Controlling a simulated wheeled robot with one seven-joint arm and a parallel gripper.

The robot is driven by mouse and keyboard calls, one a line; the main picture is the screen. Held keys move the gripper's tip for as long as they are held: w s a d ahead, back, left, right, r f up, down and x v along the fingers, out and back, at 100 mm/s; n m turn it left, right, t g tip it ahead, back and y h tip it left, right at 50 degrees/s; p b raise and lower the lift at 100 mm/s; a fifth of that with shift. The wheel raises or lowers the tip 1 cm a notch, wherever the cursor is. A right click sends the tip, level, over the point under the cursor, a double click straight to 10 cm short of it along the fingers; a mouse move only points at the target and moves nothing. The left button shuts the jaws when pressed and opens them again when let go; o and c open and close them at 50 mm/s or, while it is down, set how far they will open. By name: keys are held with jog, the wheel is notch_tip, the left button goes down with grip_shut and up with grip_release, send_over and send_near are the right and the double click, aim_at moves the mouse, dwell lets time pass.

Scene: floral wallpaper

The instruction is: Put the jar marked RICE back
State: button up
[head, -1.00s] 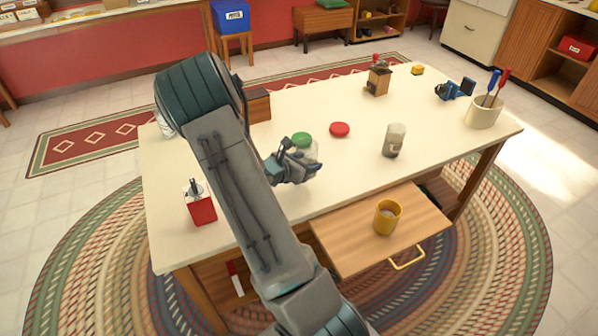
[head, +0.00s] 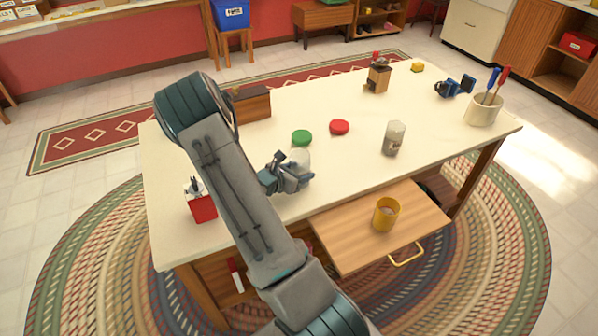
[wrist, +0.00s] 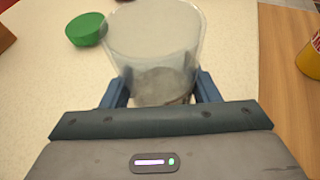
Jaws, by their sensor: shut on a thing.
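My gripper (head: 290,178) is shut on a clear open-topped jar (wrist: 155,45) over the front left of the table. The jar holds something pale grey low down. In the head view the jar (head: 299,157) is partly hidden by my gripper, and no marking on it is readable. Whether it touches the tabletop I cannot tell. A second clear jar (head: 393,138) with pale contents stands to the right; its label is too small to read. A green lid (head: 301,138) lies just behind the held jar. A red lid (head: 339,127) lies right of the green one.
An open drawer (head: 345,240) at the front holds a yellow container (head: 386,214). A red box (head: 201,206) stands at the table's left. A wooden box (head: 252,104), a grinder (head: 378,78) and a utensil crock (head: 483,111) stand farther back. The middle is fairly clear.

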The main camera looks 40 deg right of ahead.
jog(key=o, duration=1.1)
jog(key=shift+o, duration=0.2)
jog(key=shift+r+p, duration=0.2)
jog(key=shift+p, duration=0.1)
jog(key=b+v, duration=0.1)
jog(key=v, duration=0.9)
jog(key=shift+a, duration=0.4)
jog(key=s+a+r+m+t+y, duration=0.1)
jog(key=s+a+r+m+y, duration=1.2)
jog(key=s+a+r+m, duration=0.5)
jog(key=shift+a+r+m, duration=0.4)
jog(key=shift+a+m, duration=0.55)
jog(key=shift+m, duration=0.05)
